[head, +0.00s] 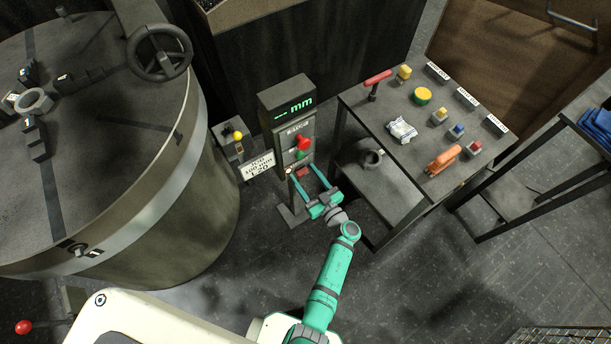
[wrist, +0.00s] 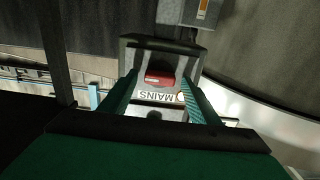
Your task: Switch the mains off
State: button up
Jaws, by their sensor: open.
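The mains switch is a small red rocker (head: 303,172) low on the front of a grey control post (head: 283,160). In the wrist view the red rocker (wrist: 160,78) sits beside a white MAINS label (wrist: 158,96), which reads upside down. I cannot tell which way the rocker is tipped. My gripper (head: 303,170) is open and empty, its green fingers pointing at the post on both sides of the rocker. In the wrist view my gripper (wrist: 160,82) has one finger left and one right of the switch and label. Whether the fingers touch the post is unclear.
Above the switch, the post has a red knob (head: 303,142), a green button (head: 301,154) and a display (head: 295,109). A large drum (head: 120,200) with a handwheel (head: 160,52) stands left. A table (head: 400,160) with blocks and tools stands right.

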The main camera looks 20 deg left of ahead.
jog(key=shift+c, duration=0.7)
jog(key=c, duration=0.9)
jog(key=shift+n, duration=0.4)
jog(key=n, duration=0.3)
jog(key=shift+s+n, duration=0.1)
jog(key=shift+n, duration=0.3)
jog(key=n, duration=0.4)
jog(key=shift+s+a+f+n, duration=0.1)
jog(key=shift+n, duration=0.2)
jog(key=n, duration=0.8)
jog(key=shift+f+n, duration=0.2)
jog(key=shift+n, duration=0.1)
